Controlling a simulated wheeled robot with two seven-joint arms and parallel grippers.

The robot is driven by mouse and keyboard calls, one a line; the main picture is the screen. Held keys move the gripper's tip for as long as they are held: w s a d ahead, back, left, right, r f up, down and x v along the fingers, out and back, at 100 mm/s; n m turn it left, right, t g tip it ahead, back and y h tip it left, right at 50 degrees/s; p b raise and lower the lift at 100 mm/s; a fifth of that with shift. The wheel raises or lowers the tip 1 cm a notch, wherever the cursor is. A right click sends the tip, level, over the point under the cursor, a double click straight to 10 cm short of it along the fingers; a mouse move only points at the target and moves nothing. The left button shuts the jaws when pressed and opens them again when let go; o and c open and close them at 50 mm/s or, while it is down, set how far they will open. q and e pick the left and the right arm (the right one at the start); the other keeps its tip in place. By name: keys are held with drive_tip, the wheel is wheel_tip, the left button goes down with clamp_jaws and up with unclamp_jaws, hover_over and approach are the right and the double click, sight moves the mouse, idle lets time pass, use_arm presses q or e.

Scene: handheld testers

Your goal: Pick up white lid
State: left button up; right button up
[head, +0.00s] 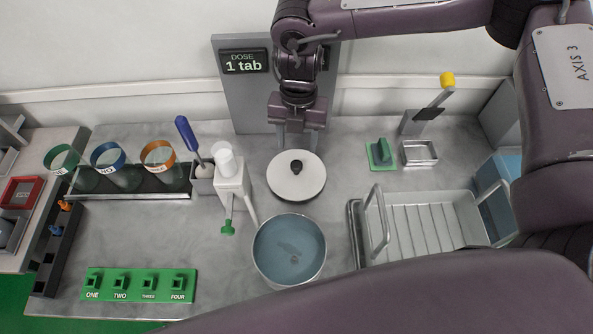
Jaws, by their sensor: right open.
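The white lid (297,185) is round with a small black knob on top. It appears to lie flat on the grey counter, behind the round pot of bluish liquid (290,252). My right gripper (296,146) is open and empty. Its two fingers point down, and in the picture their tips show just above the lid's far edge, with the knob a little nearer the camera. I cannot tell how high the tips are above the counter. My left gripper is not in view.
A white dispenser (231,182) with a green tip stands left of the lid. A metal basket (430,225) with a raised handle is at right. Behind my gripper stands a grey panel (235,95) reading "DOSE 1 tab".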

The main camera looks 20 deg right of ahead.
sight(297, 163)
wheel_tip(297, 163, down, 4)
drive_tip(key=shift+a+r, duration=0.1)
drive_tip(key=shift+s+a+f+p, duration=0.1)
drive_tip(key=shift+s+f+p, duration=0.15)
drive_tip(key=shift+f, duration=1.1)
drive_tip(key=shift+s+f+p, duration=0.1)
drive_tip(key=shift+f+p, duration=0.1)
drive_tip(key=shift+f, duration=1.15)
drive_tip(key=shift+c, duration=0.2)
drive_tip(key=c, duration=1)
drive_tip(key=shift+c, duration=0.3)
drive_tip(key=shift+r, duration=0.15)
